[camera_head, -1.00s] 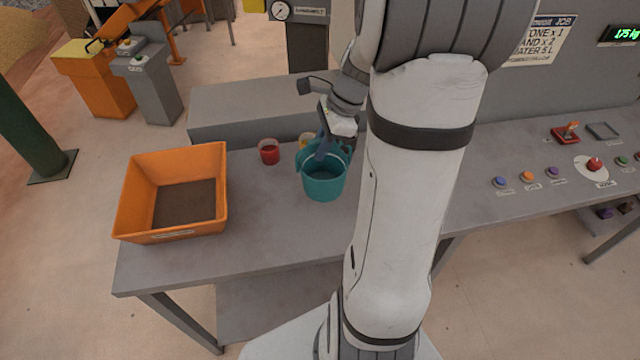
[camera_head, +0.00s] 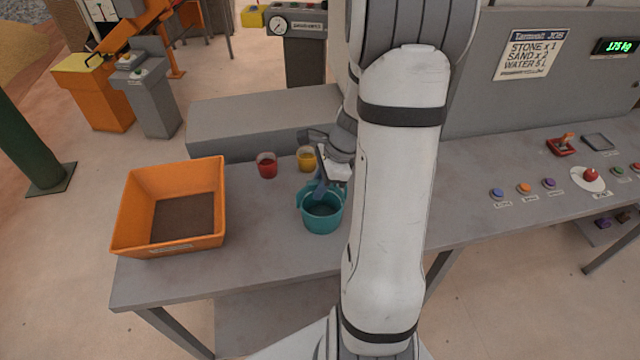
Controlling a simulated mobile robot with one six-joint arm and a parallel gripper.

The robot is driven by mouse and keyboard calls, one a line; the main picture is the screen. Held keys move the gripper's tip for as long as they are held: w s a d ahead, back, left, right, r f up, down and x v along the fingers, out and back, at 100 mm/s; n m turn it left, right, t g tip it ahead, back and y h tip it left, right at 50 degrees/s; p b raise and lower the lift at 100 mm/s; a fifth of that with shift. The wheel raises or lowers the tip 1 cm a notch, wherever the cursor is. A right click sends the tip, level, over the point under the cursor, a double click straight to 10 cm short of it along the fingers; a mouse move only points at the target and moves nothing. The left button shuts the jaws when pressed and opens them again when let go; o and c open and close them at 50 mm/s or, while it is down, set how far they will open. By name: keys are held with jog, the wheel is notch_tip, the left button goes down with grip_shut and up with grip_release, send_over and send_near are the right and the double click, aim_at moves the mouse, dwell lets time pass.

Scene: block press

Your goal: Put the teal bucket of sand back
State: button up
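The teal bucket (camera_head: 322,219) is upright at the middle of the grey table, right of the orange tub. It is on the table or just above it; I cannot tell which. Its inside looks dark, and I cannot make out its contents. My gripper (camera_head: 321,189) reaches down to the bucket's back rim from behind my white arm. It appears shut on the bucket at the rim or handle. The fingertips are small and partly hidden, so the exact grip is unclear.
An orange tub (camera_head: 131,212) with a dark bottom stands at left. A red cup (camera_head: 267,166) and a yellow cup (camera_head: 306,159) stand behind the bucket. The table between tub and bucket is clear.

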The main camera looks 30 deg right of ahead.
jog(key=o, duration=0.4)
jog(key=shift+o, duration=0.2)
jog(key=shift+r, duration=0.1)
jog(key=v, duration=1.1)
jog(key=shift+d, duration=0.1)
jog(key=shift+s+r, duration=0.15)
jog(key=shift+r, duration=0.45)
jog(key=s+a+r+n+t+h, duration=0.1)
jog(key=s+a+r+n+h, duration=0.1)
jog(key=s+a+n, duration=0.3)
jog(key=s+a+r+n+t+h, duration=0.1)
jog(key=s+a+r+n+h, duration=0.1)
jog(key=s+a+n, duration=0.4)
jog(key=shift+s+a+r+n, duration=0.45)
jog(key=shift+a+n, duration=1.95)
jog(key=shift+n, duration=2.8)
jog(key=shift+w, duration=0.1)
